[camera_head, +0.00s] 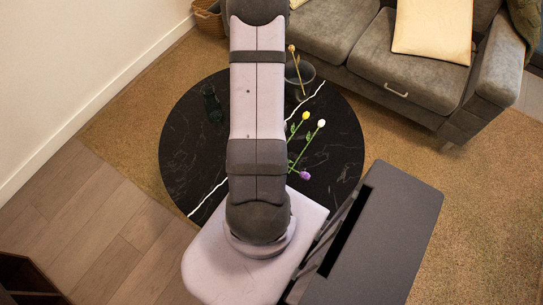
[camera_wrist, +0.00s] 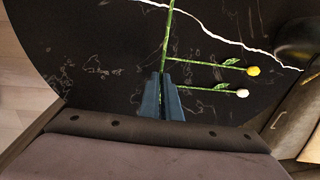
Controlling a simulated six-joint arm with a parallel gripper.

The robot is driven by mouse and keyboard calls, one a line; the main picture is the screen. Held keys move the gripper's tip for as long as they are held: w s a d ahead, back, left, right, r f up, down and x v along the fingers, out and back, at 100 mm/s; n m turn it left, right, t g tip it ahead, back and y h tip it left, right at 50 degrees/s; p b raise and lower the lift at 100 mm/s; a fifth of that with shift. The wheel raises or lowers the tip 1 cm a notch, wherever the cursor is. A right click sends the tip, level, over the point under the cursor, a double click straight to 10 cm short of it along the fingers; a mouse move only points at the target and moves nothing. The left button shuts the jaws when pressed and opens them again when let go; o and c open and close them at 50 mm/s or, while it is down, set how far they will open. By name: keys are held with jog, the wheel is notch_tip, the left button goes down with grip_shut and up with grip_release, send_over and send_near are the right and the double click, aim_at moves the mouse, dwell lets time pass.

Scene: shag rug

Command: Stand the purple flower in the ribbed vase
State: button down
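The purple flower's bloom (camera_head: 305,175) shows beside my arm over the right side of the black round table. Its green stem (camera_wrist: 167,35) runs up the wrist view from between my fingertips and out of the top edge; the bloom is out of sight there. My gripper (camera_wrist: 163,82) looks shut on this stem, its fingers close together. My arm hides the gripper in the head view. A dark, see-through greenish vase (camera_head: 212,103) stands upright on the table's left, apart from the flower. Its ribs are too small to make out.
A yellow flower (camera_head: 306,115) and a white flower (camera_head: 321,123) lie right of my arm, stems towards the gripper. A dark pot (camera_head: 299,72) with a wooden-tipped stick stands at the table's back. A grey sofa (camera_head: 400,70) is behind.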

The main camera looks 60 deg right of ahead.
jog(key=shift+d+r+n, duration=0.15)
jog(key=shift+d+n, duration=0.15)
jog(key=shift+n, duration=0.1)
jog(key=w+d+r+n+h+b, duration=0.15)
jog(key=d+r+n+h, duration=0.25)
jog(key=d+r+n, duration=0.7)
jog(key=w+d+r+n+h+b, duration=0.1)
jog(key=w+d+r+n+h, duration=0.35)
jog(key=d, duration=0.95)
jog(key=w+a+r+n+t+h+b, duration=0.1)
jog(key=w+a+r+n+h+b, duration=0.1)
jog(key=w, duration=0.7)
jog(key=w+a+r+n+t+h+b, duration=0.1)
jog(key=w+a+n+t+h+b, duration=0.1)
jog(key=w+a+h+b, duration=0.3)
jog(key=w+b, duration=0.2)
jog(key=w, duration=0.2)
jog(key=shift+w+a+r, duration=0.15)
jog(key=shift+w+r, duration=0.05)
jog(key=shift+r, duration=0.3)
